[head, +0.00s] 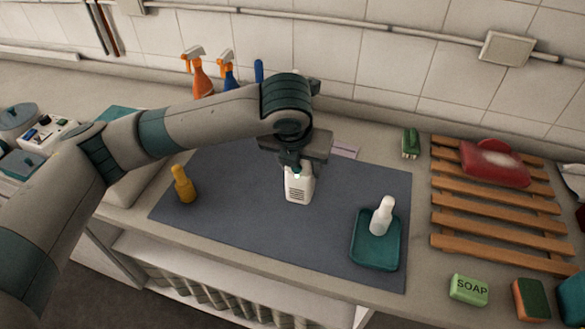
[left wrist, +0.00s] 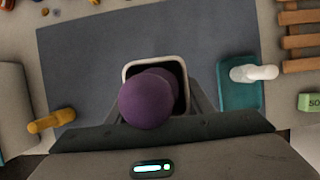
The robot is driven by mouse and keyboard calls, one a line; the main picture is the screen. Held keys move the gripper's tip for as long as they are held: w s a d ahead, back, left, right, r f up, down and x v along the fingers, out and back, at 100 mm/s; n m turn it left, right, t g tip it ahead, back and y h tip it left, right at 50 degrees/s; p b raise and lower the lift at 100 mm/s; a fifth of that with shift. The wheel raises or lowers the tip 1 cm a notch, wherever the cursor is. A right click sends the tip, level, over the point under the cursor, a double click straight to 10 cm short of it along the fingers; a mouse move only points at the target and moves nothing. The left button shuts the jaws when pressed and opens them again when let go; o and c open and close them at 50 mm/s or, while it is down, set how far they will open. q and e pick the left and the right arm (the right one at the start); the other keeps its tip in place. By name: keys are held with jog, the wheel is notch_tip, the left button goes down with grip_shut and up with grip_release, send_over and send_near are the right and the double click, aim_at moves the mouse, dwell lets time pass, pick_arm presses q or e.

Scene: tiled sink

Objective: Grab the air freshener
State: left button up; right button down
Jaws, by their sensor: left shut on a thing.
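The air freshener (head: 298,189) is a white block with slits on its front, upright over the dark grey mat in the head view. In the left wrist view its white rim (left wrist: 128,72) surrounds a dark opening with a purple ball (left wrist: 146,101) in it. My left gripper (head: 297,168) comes from above and is shut on its upper part. The gripper hides the top in the head view. I cannot tell whether its base touches the mat. My right gripper is in neither view.
Spray bottles (head: 202,77) stand behind my arm. A wooden rack (head: 500,242) and green soap (head: 468,290) lie further right.

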pick_arm(q)
jog(key=s+d+r+b, duration=0.2)
jog(key=s+d+r, duration=0.3)
jog(key=s, duration=0.1)
jog(key=shift+s+d, duration=0.2)
jog(key=shift+d, duration=0.05)
jog(key=shift+a, duration=0.1)
dwell(0.4)
